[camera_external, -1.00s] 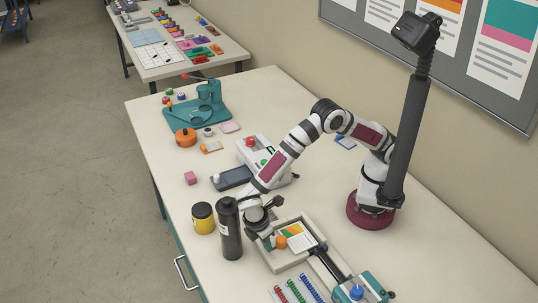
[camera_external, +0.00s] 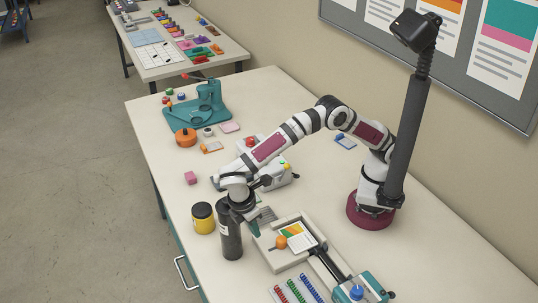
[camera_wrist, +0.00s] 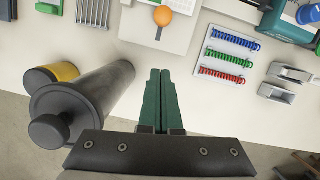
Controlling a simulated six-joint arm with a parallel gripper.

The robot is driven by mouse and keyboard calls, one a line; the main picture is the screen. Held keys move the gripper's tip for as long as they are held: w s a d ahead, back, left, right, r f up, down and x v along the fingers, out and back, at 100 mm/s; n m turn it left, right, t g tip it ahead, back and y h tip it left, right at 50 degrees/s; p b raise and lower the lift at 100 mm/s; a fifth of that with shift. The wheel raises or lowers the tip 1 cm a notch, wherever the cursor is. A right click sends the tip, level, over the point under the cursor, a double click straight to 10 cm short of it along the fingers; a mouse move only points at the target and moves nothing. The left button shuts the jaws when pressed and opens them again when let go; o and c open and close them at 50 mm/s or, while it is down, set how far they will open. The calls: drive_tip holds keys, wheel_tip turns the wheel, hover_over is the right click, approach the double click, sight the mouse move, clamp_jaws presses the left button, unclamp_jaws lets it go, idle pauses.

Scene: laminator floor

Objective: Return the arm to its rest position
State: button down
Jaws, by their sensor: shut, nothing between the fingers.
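My gripper (camera_external: 255,229) hangs over the workbench (camera_external: 300,165), just right of a tall dark bottle (camera_external: 230,240). In the wrist view its green fingers (camera_wrist: 158,100) are together with nothing between them. The fingers point down over the table between the dark bottle (camera_wrist: 90,95) and the tray area. My arm reaches from its maroon base on the right side of the bench, bent at the elbow. I cannot tell whether the gripper touches the bottle in the external view; the wrist view shows a gap.
A yellow jar (camera_external: 203,218) stands left of the bottle. A grey tray (camera_external: 268,263) with a colored card and an orange ball (camera_external: 281,242) lies right of the gripper. The laminator-like white machine (camera_external: 280,176) sits behind my forearm. Colored binding combs (camera_external: 298,289) lie at the front.

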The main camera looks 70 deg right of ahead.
drive_tip(key=s+d+r+m+y, duration=0.1)
drive_tip(key=s+d+r+m, duration=0.3)
drive_tip(key=d, duration=0.7)
drive_tip(key=s+d+r+m+y, duration=0.1)
drive_tip(key=d+r+m+y, duration=0.1)
drive_tip(key=d+r+m, duration=0.6)
drive_tip(key=s+d+f+m+t+y, duration=0.1)
drive_tip(key=s+d+f+m, duration=0.3)
drive_tip(key=s+d, duration=0.6)
drive_tip(key=s, duration=0.3)
drive_tip(key=shift+f, duration=0.4)
